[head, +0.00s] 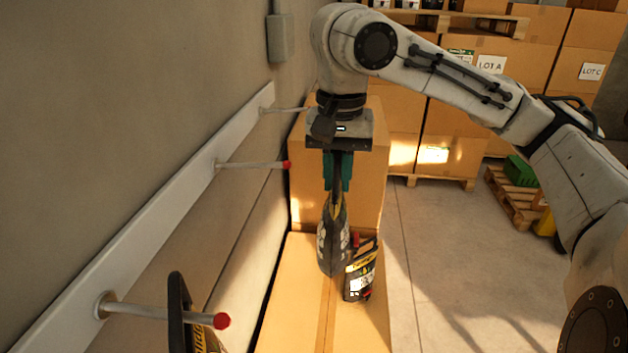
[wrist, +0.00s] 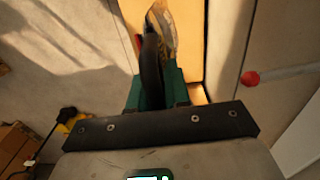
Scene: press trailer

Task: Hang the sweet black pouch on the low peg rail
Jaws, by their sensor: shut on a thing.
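My gripper (head: 338,185) points down with its teal fingers shut on the upper strap of a black pouch (head: 333,245) with yellow trim. The pouch hangs upright below the fingers, over the cardboard boxes. In the wrist view its dark strap (wrist: 152,70) runs between the teal fingers. The low peg rail (head: 160,200) is a pale board along the left wall with red-tipped pegs. The middle peg (head: 255,165) ends just left of my gripper and looks bare. A red-tipped peg (wrist: 275,75) also shows right of the fingers in the wrist view.
A second black container with a yellow label (head: 362,275) stands on the cardboard box (head: 290,300) beside the held pouch. Another black looped item (head: 178,300) is at the near peg (head: 160,313), partly cut off.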

